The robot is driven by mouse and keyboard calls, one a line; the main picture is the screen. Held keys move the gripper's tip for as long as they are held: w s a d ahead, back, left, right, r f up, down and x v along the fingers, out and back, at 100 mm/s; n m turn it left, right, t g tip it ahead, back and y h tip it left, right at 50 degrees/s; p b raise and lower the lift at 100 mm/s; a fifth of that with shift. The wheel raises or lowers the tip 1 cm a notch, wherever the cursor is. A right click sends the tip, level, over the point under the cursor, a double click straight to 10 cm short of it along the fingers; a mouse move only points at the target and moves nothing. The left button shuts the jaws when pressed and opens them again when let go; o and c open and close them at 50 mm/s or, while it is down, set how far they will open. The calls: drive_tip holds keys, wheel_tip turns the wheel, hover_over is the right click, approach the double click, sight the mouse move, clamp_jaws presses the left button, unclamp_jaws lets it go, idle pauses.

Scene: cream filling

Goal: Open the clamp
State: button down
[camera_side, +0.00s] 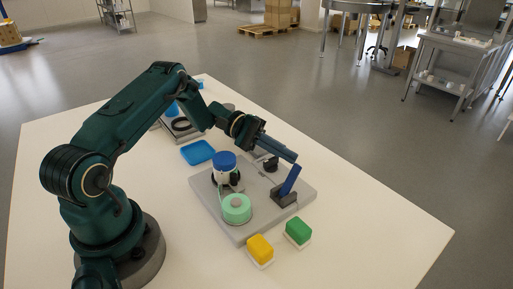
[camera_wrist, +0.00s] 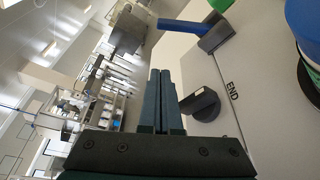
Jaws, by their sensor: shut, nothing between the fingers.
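The clamp's blue lever (camera_side: 290,180) rises at a tilt from a dark base (camera_side: 284,198) at the right side of the grey plate (camera_side: 240,235). In the wrist view the lever (camera_wrist: 180,25) and its dark base (camera_wrist: 216,36) show at the top, beyond the fingertips. My gripper (camera_side: 296,158) is shut and empty, its fingers pointing right and slightly down, close to the lever's upper end in the side view. Whether they touch is unclear there; in the wrist view my gripper (camera_wrist: 160,72) appears apart from it. A white container with a blue top (camera_side: 225,160) stands on the plate.
A dark knob (camera_wrist: 200,104) sits beside the word END on the plate. A mint-green round part (camera_side: 237,208) is at the plate's front. Yellow (camera_side: 260,248) and green (camera_side: 298,231) blocks lie in front. A blue tray (camera_side: 197,152) lies behind. The table's right side is clear.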

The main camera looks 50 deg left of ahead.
sight(290, 181)
drive_tip(key=x, duration=0.4)
drive_tip(key=shift+s+d+r, duration=0.1)
drive_tip(key=shift+d+r, duration=0.05)
drive_tip(key=shift+d, duration=0.05)
drive_tip(key=shift+s+r, duration=0.4)
drive_tip(key=shift+s, duration=0.4)
drive_tip(key=shift+s+r, duration=0.45)
drive_tip(key=shift+s, duration=0.3)
